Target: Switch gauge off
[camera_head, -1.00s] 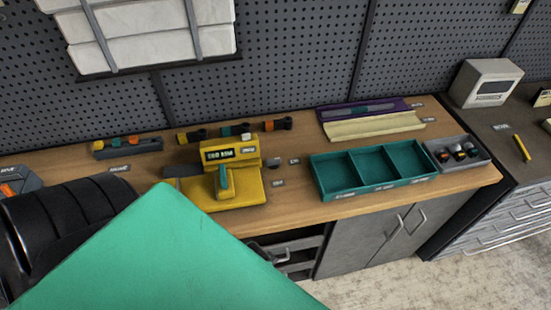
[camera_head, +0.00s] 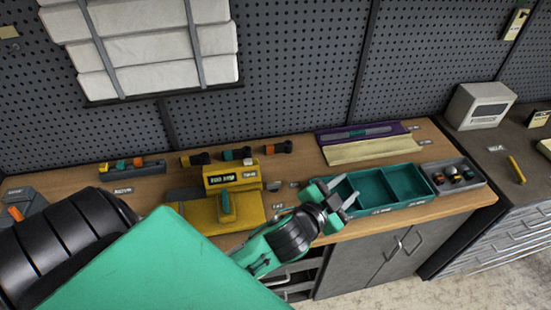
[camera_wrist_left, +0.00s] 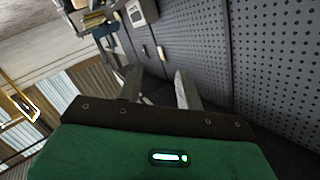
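The yellow gauge (camera_head: 207,214) stands on the wooden bench, left of centre in the head view. Its upright head has a lit display (camera_head: 228,181) with green characters, too small to read surely. The left wrist view shows the same fingers (camera_wrist_left: 158,88) apart and empty, facing the pegboard. My right gripper is not in view.
The teal divided tray (camera_head: 408,203) and a grey bin of small parts (camera_head: 454,187) are on the right. A purple case (camera_head: 362,131) and cream tray (camera_head: 372,150) lie behind. Several dark cylinders (camera_head: 236,154) and a grey holder (camera_head: 132,172) line the back. The pegboard rises behind.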

